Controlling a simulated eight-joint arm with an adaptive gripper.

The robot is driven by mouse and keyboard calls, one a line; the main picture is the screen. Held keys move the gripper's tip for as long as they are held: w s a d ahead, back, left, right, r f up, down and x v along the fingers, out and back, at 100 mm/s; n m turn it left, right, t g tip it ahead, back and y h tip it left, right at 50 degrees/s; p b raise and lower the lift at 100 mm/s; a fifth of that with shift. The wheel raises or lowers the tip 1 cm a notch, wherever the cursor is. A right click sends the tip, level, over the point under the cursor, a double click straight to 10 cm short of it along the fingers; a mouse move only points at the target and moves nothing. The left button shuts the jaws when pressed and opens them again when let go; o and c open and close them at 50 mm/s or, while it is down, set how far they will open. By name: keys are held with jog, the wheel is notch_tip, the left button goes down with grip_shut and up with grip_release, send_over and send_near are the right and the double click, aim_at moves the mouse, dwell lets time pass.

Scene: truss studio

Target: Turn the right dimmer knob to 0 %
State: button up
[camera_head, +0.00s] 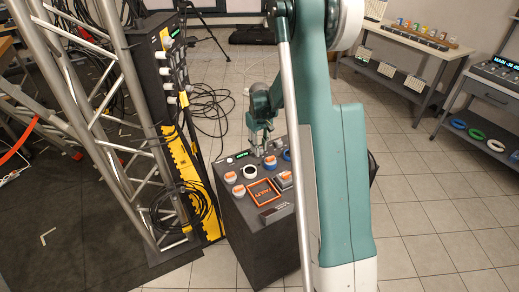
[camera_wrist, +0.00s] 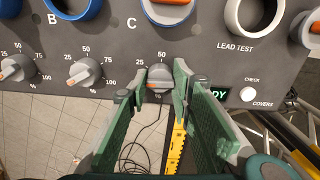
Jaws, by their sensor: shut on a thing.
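In the wrist view, the right dimmer knob (camera_wrist: 160,75) is a grey knob on the dark panel, under a scale whose 25 and 50 marks show. My gripper (camera_wrist: 160,87) is shut on it, one finger at each side. An orange mark shows low on the knob; its exact reading is hard to tell, and the fingers hide part of the scale. The middle dimmer knob (camera_wrist: 86,71) and left dimmer knob (camera_wrist: 14,68) have orange marks toward the lower left. In the head view, my gripper (camera_head: 260,146) is at the far edge of the console (camera_head: 238,203); the knob is not distinct there.
A green display (camera_wrist: 217,95) and a white CHECK COVERS button (camera_wrist: 249,93) are close to the right finger. Ring sockets, including the white LEAD TEST one (camera_wrist: 233,20), line the panel above. A truss (camera_head: 100,110) and a black-and-yellow rack (camera_head: 190,190) stand left of the console.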

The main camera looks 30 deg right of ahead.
jog(key=n+b, duration=0.1)
jog(key=n, duration=0.4)
dwell(0.5)
jog(key=o, duration=0.9)
jog(key=shift+r, duration=6)
